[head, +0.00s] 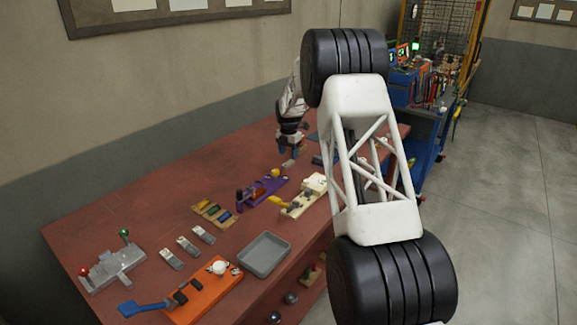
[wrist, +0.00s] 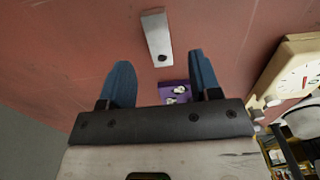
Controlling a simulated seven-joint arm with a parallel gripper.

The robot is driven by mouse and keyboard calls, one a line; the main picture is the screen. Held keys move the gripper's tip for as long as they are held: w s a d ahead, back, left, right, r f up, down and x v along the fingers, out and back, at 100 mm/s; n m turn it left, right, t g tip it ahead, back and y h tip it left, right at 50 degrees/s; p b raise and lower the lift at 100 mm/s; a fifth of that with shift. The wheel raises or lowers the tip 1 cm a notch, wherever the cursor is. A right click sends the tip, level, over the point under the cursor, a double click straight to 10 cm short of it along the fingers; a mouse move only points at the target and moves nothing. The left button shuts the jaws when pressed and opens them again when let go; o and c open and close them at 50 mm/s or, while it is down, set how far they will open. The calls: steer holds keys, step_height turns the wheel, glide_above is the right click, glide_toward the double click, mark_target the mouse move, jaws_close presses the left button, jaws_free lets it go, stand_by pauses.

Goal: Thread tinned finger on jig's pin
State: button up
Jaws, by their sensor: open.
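A flat silver bar with a dark hole near one end, which looks like the tinned finger (wrist: 155,27), lies on the red bench in the wrist view. In the head view it is a small pale piece (head: 289,164) just below my gripper (head: 290,150). My gripper (wrist: 160,62) is open, its two blue fingers apart with nothing held; the bar shows just ahead of the fingertips, between their lines. A purple piece with silver parts (wrist: 168,97) shows partly between the fingers. I cannot tell whether it is the jig; no pin is clear.
A purple fixture with a yellow knob (head: 270,186) and a cream fixture (head: 305,196) stand nearby. A grey tray (head: 264,255), an orange fixture (head: 205,290) and several small metal parts sit toward the front. My white arm link hides the bench's right side. Bare bench lies left of my gripper.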

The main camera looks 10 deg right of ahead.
mark_target(289, 162)
steer(key=shift+f, duration=2.35)
steer(key=shift+w, duration=0.1)
jaws_close()
steer(key=shift+r, duration=0.1)
step_height(289, 162, up, 10)
steer(key=shift+a, duration=0.1)
